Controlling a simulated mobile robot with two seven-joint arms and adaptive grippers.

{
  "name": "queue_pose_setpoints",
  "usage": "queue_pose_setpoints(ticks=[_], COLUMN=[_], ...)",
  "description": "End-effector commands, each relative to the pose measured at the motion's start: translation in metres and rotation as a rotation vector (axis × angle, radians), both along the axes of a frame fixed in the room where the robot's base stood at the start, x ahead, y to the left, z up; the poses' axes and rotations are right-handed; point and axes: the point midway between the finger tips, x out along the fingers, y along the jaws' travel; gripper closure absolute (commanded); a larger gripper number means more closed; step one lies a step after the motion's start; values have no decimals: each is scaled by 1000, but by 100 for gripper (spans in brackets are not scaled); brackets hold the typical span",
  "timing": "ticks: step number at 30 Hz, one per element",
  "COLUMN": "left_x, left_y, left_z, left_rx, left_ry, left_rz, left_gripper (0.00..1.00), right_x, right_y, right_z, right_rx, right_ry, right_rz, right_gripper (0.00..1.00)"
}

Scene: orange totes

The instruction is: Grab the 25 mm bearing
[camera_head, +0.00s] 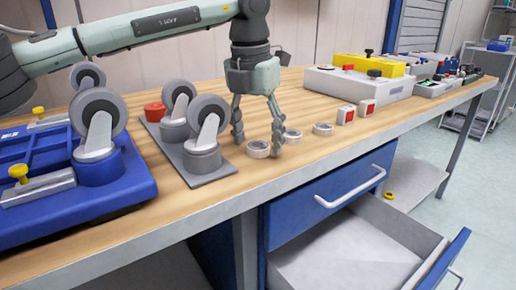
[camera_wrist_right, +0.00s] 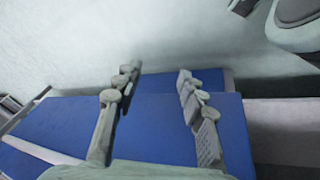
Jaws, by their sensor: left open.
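Several small silver bearing rings lie on the wooden workbench (camera_head: 225,205): a near ring (camera_head: 258,149), a middle ring (camera_head: 293,136) and a far ring (camera_head: 323,129). I cannot tell which one is 25 mm. My left gripper (camera_head: 257,138) points down with its fingers spread. The near ring shows between the fingertips in the picture; contact cannot be made out. The middle ring is just right of the right finger. My right gripper (camera_wrist_right: 157,86) shows in the right wrist view, open and empty, with blue surfaces behind it. It is not in the head view.
A grey plate with caster wheels (camera_head: 203,163) stands close left of my left gripper. A blue caster platform (camera_head: 75,205) is farther left. Red-white boxes (camera_head: 366,108) and a grey-yellow unit (camera_head: 345,85) stand right. An open drawer (camera_head: 350,255) juts out below.

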Motion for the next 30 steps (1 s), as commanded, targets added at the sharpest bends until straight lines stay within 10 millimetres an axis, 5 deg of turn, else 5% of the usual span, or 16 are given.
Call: queue_pose_setpoints(ticks=[7,21,30], left_x=[1,1,1], left_y=[0,-1,-1], left_z=[-4,-3,0], left_rx=[-1,-2,-2], left_ry=[0,-1,-3], left_rz=[1,0,0], left_gripper=[36,92,92], right_x=[-2,-1,0], right_y=[1,3,2], right_z=[-6,-3,-2], right_rx=[2,5,5], right_ry=[12,4,3], right_rz=[0,1,1], right_gripper=[60,60,60])
